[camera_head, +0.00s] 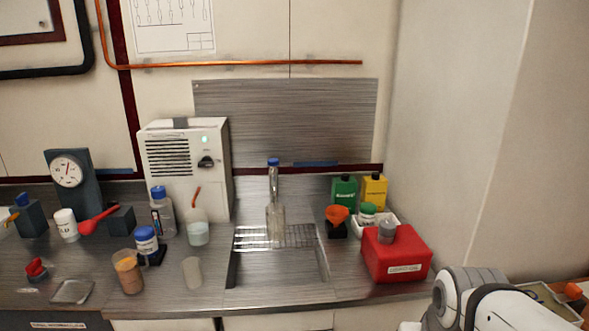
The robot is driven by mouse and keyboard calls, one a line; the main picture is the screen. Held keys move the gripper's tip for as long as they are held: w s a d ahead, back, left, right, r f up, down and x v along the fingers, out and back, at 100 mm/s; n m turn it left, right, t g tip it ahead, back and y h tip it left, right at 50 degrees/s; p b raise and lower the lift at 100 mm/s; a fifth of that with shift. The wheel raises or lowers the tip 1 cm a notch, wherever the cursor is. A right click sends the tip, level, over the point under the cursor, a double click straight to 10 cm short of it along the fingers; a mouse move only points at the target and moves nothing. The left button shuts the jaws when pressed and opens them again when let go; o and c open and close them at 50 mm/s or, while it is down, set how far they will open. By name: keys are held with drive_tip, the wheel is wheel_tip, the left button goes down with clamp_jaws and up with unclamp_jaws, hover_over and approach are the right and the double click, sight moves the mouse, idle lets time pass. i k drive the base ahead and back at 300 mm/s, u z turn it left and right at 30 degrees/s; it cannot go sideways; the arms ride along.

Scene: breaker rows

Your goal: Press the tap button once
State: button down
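A slim metal tap (274,184) stands at the back of the sink, in the middle of the view. A small blue cap, which looks like the tap button (273,161), sits on its top. A clear glass vessel (276,222) stands under the tap on the wire rack (250,239) over the sink. Part of my arm shows at the bottom right, well apart from the tap. My gripper is not visible.
A red box (398,262) with a grey knob (387,232) stands right of the sink (280,272). Green (344,190) and yellow (374,190) bottles stand behind it. A white machine (183,160), a beaker (128,274) and several containers crowd the left counter.

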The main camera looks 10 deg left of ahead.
sight(272, 162)
drive_tip(key=k, duration=0.2)
drive_tip(key=u, duration=0.25)
drive_tip(key=i, duration=1.15)
drive_tip(key=u, duration=0.55)
drive_tip(key=k, duration=0.8)
drive_tip(key=u, duration=0.15)
drive_tip(key=i, duration=0.85)
drive_tip(key=z, duration=0.1)
